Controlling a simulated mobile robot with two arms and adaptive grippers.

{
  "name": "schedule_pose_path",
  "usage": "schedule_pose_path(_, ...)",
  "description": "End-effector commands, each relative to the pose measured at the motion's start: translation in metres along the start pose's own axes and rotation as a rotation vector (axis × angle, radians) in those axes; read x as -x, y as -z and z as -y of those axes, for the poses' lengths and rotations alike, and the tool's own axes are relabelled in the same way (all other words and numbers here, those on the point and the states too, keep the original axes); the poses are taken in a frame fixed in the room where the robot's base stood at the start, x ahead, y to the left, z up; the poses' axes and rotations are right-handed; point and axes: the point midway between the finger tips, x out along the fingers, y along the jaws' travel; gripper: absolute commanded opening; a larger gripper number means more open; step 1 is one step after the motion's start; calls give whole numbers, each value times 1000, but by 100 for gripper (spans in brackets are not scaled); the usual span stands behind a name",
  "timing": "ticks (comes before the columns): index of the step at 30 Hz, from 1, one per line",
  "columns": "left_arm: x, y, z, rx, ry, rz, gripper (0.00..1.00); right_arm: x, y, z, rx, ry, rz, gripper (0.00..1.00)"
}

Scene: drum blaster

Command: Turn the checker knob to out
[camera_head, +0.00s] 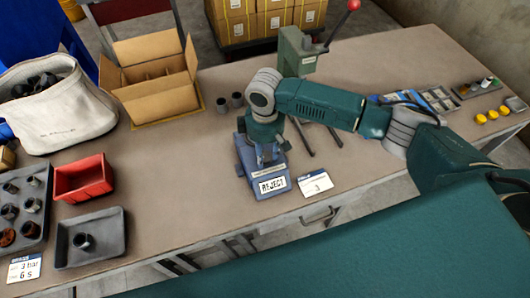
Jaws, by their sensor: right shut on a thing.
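The checker (241,158) is a blue-grey device on the bench, with a display plate (272,186) at its front that reads REJECT. My right gripper (266,155) points down over the checker, its arm reaching in from the right. Its fingers are shut on the checker knob, which is mostly hidden by the gripper, so its setting cannot be read. My left gripper is not in view.
A small card (315,185) lies right of the checker. Two dark cups (223,104) and a green press (296,52) with a red-tipped lever stand behind. An open cardboard box (150,76), a red bin (83,178) and grey trays (90,255) are left. Bench between is clear.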

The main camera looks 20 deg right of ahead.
Motion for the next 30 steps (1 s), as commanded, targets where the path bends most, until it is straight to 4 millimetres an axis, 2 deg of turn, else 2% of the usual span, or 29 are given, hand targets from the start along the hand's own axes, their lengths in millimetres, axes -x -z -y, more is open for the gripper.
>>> schedule_pose_path(11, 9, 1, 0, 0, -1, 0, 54, 2, 0, 0, 93, 1, 1, 9)
schedule_pose_path(30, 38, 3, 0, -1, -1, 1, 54, 2, 0, 0, 658, 1, -1, 9)
